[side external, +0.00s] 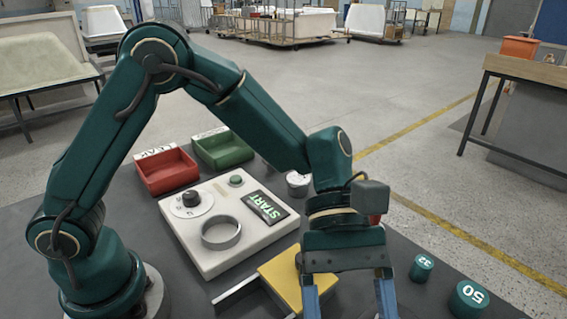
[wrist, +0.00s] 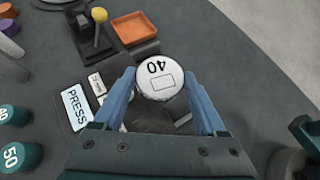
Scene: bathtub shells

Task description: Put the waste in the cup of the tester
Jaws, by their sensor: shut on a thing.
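The tester is a pale box (side external: 195,260) with a knob, a START pad and a round grey ring-shaped cup (side external: 221,233) on top. The cup looks empty. My gripper (side external: 349,303) is to the right of the tester, pointing down, its blue fingers running out of the bottom of the side view. In the wrist view, the fingers (wrist: 160,82) are shut on a white round piece marked 40 (wrist: 160,75), which I take to be the waste. The held piece is out of sight in the side view, so its height above the table cannot be told.
A red tray (side external: 166,172) and a green tray (side external: 222,150) stand behind the tester. A yellow block (side external: 283,272) lies between the tester and my gripper. Green cylinders marked 32 (side external: 422,268) and 50 (side external: 467,299) stand at right. The wrist view shows an orange tray (wrist: 135,29) and a PRESS label (wrist: 77,108).

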